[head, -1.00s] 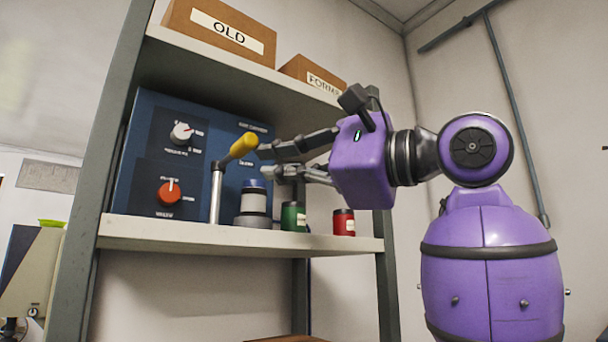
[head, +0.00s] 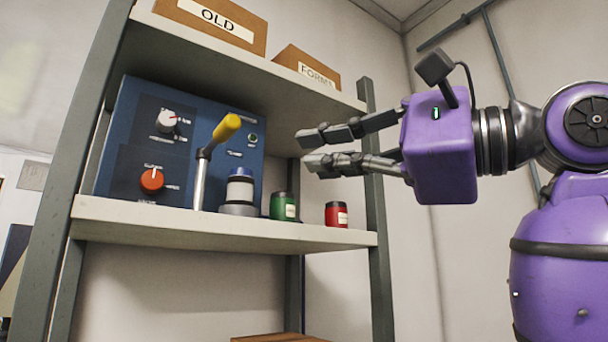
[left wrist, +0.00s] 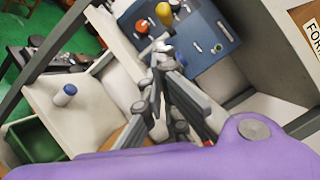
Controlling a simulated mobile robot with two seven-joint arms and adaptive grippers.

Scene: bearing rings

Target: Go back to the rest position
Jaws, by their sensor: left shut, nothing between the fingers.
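My left gripper (head: 305,150) hangs in the air in front of the shelf in the head view, its arm coming in from the right. Its fingers point left and are shut with nothing between them. They are clear of the yellow-handled lever (head: 226,129), which stands tilted in front of the blue control box (head: 232,107). In the left wrist view the fingers (left wrist: 165,60) reach up the middle, with the yellow handle (left wrist: 142,26) and blue box (left wrist: 205,40) beyond. My right gripper is not in view.
The shelf board (head: 150,222) also holds a white-and-blue cylinder (head: 240,190), a green can (head: 283,206) and a red can (head: 336,214). Boxes marked OLD (head: 212,20) and FORMS (head: 308,68) sit above. A shelf post (head: 374,180) stands near the gripper. A green bin (left wrist: 35,150) is at lower left.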

